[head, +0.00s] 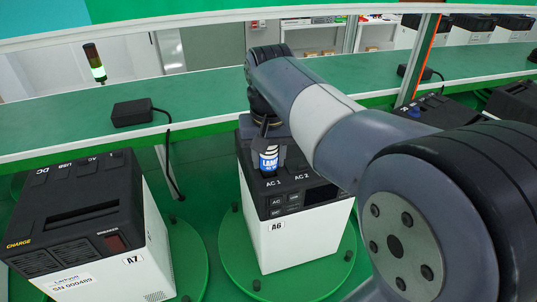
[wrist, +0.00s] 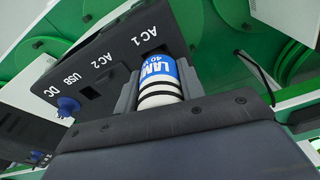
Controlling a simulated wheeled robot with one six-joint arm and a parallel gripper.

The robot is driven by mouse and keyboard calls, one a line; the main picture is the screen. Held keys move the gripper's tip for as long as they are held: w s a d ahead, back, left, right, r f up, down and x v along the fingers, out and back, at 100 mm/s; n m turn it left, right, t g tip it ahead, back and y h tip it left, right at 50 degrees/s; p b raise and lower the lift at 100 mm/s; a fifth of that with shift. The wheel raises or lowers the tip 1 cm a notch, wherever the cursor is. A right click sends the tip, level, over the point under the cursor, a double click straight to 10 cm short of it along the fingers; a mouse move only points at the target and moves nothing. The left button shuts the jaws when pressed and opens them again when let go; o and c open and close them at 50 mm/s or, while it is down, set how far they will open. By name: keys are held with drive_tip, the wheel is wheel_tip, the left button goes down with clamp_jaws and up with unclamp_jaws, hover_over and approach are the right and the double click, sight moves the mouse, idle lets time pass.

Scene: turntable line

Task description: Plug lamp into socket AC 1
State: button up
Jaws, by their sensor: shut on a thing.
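The lamp (head: 268,160) is a white cylinder with a blue label marked LAMP. My gripper (head: 268,143) is shut on it over the top of the unit tagged A6 (head: 285,240). The wrist view shows the lamp (wrist: 158,92) between the two grey fingers of my gripper (wrist: 158,76). The lamp's far end is at the AC 1 label (wrist: 155,24) on the unit's dark top panel (wrist: 108,58). A dark opening shows by that end. I cannot tell whether the lamp is seated in the socket.
A blue plug (wrist: 68,106) sits at the DC position on the same panel. Unit A7 (head: 140,250) stands on a green turntable to the left. A black adapter (head: 133,112) with a hanging cable lies on the green shelf (head: 200,98) behind.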

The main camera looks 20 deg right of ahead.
drive_tip(key=shift+f+b, duration=0.5)
drive_tip(key=shift+f, duration=0.3)
drive_tip(key=o, duration=1.1)
drive_tip(key=shift+o, duration=0.2)
drive_tip(key=r, duration=0.3)
drive_tip(key=s+r, duration=0.1)
drive_tip(key=r, duration=0.7)
drive_tip(key=shift+s+a, duration=0.15)
drive_tip(key=shift+a, duration=0.05)
drive_tip(key=shift+f, duration=0.15)
drive_tip(key=f, duration=0.3)
drive_tip(key=w+f, duration=0.1)
drive_tip(key=f, duration=0.6)
drive_tip(key=shift+w+d+f, duration=0.15)
drive_tip(key=shift+d+f, duration=0.05)
drive_tip(key=shift+f, duration=0.05)
drive_tip(key=shift+r+p, duration=0.3)
